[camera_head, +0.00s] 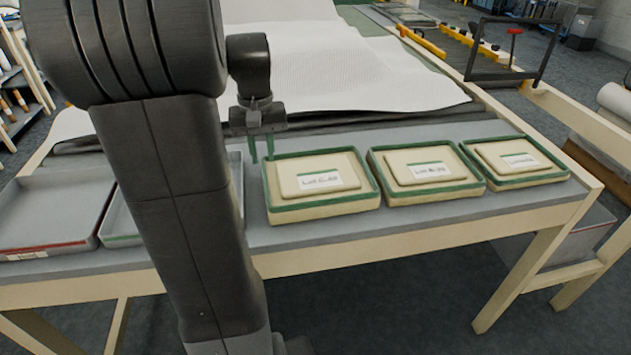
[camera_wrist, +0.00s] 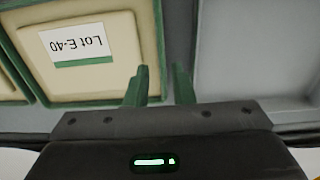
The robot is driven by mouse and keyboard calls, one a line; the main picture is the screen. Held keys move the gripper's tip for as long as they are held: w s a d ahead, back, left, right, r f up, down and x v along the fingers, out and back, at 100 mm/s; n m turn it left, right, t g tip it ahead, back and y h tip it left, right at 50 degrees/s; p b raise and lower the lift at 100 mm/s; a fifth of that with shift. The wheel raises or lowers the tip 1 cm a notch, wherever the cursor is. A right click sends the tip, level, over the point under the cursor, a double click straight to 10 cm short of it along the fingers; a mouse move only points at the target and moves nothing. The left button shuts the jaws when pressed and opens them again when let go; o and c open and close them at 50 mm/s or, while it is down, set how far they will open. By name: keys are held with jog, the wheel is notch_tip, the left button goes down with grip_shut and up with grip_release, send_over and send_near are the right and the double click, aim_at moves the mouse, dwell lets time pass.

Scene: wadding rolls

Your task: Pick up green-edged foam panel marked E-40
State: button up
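The foam panel marked E-40 (camera_head: 325,209) is cream with a green edge and a raised middle with a white label. It is the leftmost of three such panels on the table. In the wrist view its label (camera_wrist: 75,45) reads "Lot E-40" upside down. My gripper (camera_head: 262,150) points down at the panel's left edge. In the wrist view its two green fingers (camera_wrist: 161,85) stand apart, with the panel's green edge lined up between them. I cannot tell whether they touch it. My arm hides part of the table to the left.
Two similar green-edged panels, a middle one (camera_head: 428,174) and a right one (camera_head: 514,161), lie to the right. Grey trays, one with a red stripe (camera_head: 45,249) and one with a green stripe (camera_head: 122,238), stand at left. White wadding (camera_head: 340,75) covers the table behind.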

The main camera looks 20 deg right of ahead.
aim_at(265, 179)
jog(key=shift+w+f, duration=0.2)
jog(key=shift+f, duration=1.45)
jog(key=shift+w+f, duration=0.15)
jog(key=shift+f, duration=1.5)
grip_shut()
